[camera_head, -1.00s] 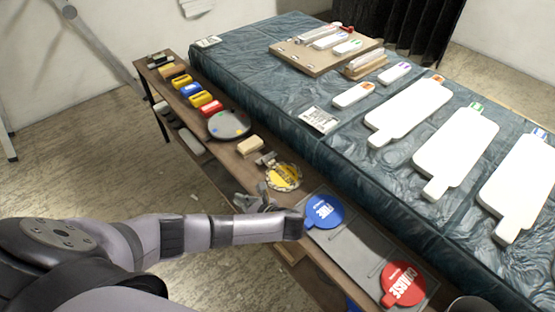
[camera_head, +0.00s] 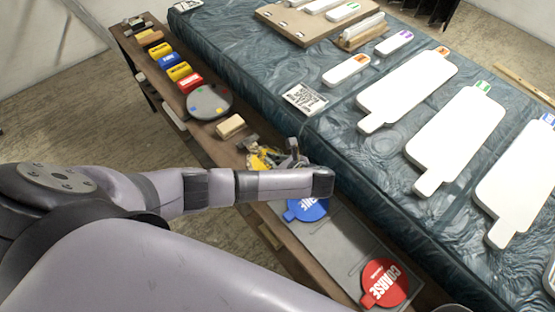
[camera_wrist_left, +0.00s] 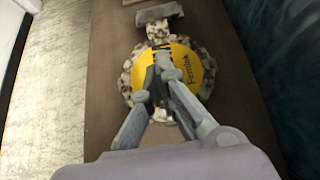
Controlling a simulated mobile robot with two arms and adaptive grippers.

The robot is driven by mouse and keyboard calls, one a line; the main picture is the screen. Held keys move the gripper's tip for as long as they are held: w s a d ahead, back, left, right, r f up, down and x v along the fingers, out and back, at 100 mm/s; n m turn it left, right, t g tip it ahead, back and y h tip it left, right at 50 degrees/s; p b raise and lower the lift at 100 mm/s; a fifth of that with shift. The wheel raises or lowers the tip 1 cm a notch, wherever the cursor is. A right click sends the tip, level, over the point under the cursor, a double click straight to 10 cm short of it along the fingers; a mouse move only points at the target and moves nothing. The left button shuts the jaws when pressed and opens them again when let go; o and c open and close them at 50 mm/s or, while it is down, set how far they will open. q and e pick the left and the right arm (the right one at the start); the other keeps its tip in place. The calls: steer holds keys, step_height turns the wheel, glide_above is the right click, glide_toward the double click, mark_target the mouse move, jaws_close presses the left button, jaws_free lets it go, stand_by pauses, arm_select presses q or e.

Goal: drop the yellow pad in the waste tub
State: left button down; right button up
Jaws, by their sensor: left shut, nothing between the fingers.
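The yellow pad (camera_head: 258,162) is a round disc with dark lettering and a speckled, scalloped rim around it. It lies on the narrow wooden bench, partly hidden by my left gripper (camera_head: 291,150). In the left wrist view the pad (camera_wrist_left: 207,66) is beneath the left gripper (camera_wrist_left: 160,62), whose fingers are shut and empty over its middle. I cannot tell whether the fingertips touch it. No waste tub can be made out for certain; a dark rounded rim (camera_head: 452,308) is cut off at the bottom edge. My right gripper is not in view.
Blue (camera_head: 307,206) and red (camera_head: 384,283) round paddles lie on a grey tray (camera_head: 337,246). A grey disc (camera_head: 209,102), a tan block (camera_head: 230,126) and several coloured blocks stand farther along the bench. The covered table (camera_head: 373,155) with white boards borders it.

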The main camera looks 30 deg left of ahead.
mark_target(253, 145)
arm_select(q)
steer(key=a, duration=0.1)
steer(key=w+a, duration=0.1)
steer(key=a, duration=0.2)
steer(key=shift+w, duration=0.35)
steer(key=a, duration=0.1)
steer(key=w+a, duration=0.1)
steer(key=a, duration=0.1)
steer(key=shift+w+a+f+p, duration=0.1)
steer(key=shift+w+f+p, duration=0.05)
steer(key=shift+w+p, duration=0.15)
steer(key=shift+s+f, duration=0.1)
steer(key=shift+f, duration=0.6)
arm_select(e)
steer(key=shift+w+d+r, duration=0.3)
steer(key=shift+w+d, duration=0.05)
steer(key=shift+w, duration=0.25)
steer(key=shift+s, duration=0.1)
